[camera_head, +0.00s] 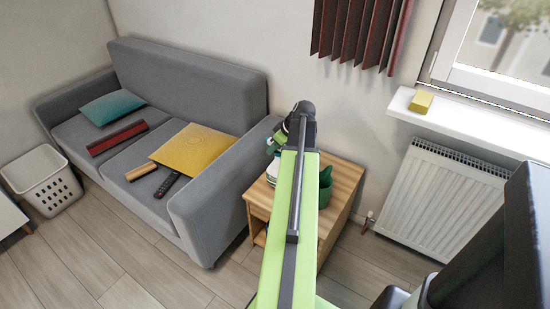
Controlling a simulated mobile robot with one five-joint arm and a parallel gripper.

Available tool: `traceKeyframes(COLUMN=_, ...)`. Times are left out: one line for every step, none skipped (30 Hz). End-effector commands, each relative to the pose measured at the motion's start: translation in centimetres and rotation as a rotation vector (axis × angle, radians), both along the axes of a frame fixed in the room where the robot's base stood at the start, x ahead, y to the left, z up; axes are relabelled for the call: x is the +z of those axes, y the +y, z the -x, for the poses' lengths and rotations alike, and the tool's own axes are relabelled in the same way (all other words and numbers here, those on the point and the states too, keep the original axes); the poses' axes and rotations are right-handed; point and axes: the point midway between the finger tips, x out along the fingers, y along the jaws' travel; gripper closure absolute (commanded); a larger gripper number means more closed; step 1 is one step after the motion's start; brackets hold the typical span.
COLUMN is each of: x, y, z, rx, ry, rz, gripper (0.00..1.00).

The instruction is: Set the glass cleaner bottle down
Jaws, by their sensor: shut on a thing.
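My gripper (275,142) is at the far end of my green arm, over the left part of the wooden side table (344,174). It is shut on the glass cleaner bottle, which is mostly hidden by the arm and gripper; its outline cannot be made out. A small white and green patch (268,171) shows just below the gripper, and I cannot tell whether it is part of the bottle or a separate thing. Whether the bottle touches the tabletop cannot be seen.
A dark green container (325,186) stands on the table right of my arm. The grey sofa (190,72) with cushions is close on the left. A radiator (437,200) and a windowsill (470,132) with a yellow block (421,102) are on the right.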

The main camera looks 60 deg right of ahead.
Motion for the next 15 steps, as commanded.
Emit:
traceKeyframes(x=-1.4, y=0.0, z=0.0, rx=0.000, ry=-0.001, rz=0.000, gripper=1.00)
traceKeyframes(x=-1.9, y=0.0, z=0.0, rx=0.000, ry=-0.001, rz=0.000, gripper=1.00)
traceKeyframes(x=-2.6, y=0.0, z=0.0, rx=-0.001, ry=-0.001, rz=0.000, gripper=1.00)
traceKeyframes(x=-3.0, y=0.0, z=0.0, rx=-0.001, ry=-0.001, rz=0.000, gripper=1.00)
traceKeyframes(x=-3.3, y=0.0, z=0.0, rx=-0.001, ry=-0.001, rz=0.000, gripper=1.00)
traceKeyframes(x=-3.5, y=0.0, z=0.0, rx=-0.001, ry=-0.001, rz=0.000, gripper=1.00)
traceKeyframes(x=-3.5, y=0.0, z=0.0, rx=-0.001, ry=-0.001, rz=0.000, gripper=1.00)
traceKeyframes(x=-3.3, y=0.0, z=0.0, rx=-0.001, ry=-0.001, rz=0.000, gripper=1.00)
traceKeyframes(x=-3.1, y=0.0, z=0.0, rx=-0.001, ry=-0.001, rz=0.000, gripper=1.00)
traceKeyframes(x=-3.1, y=0.0, z=0.0, rx=-0.001, ry=-0.001, rz=0.000, gripper=1.00)
traceKeyframes(x=-3.1, y=0.0, z=0.0, rx=-0.001, ry=-0.001, rz=0.000, gripper=1.00)
traceKeyframes(x=-3.1, y=0.0, z=0.0, rx=-0.001, ry=-0.001, rz=0.000, gripper=1.00)
traceKeyframes(x=-3.1, y=0.0, z=0.0, rx=-0.001, ry=-0.001, rz=0.000, gripper=1.00)
traceKeyframes(x=-3.1, y=0.0, z=0.0, rx=-0.001, ry=-0.001, rz=0.000, gripper=1.00)
traceKeyframes(x=-3.3, y=0.0, z=0.0, rx=-0.001, ry=-0.001, rz=0.000, gripper=1.00)
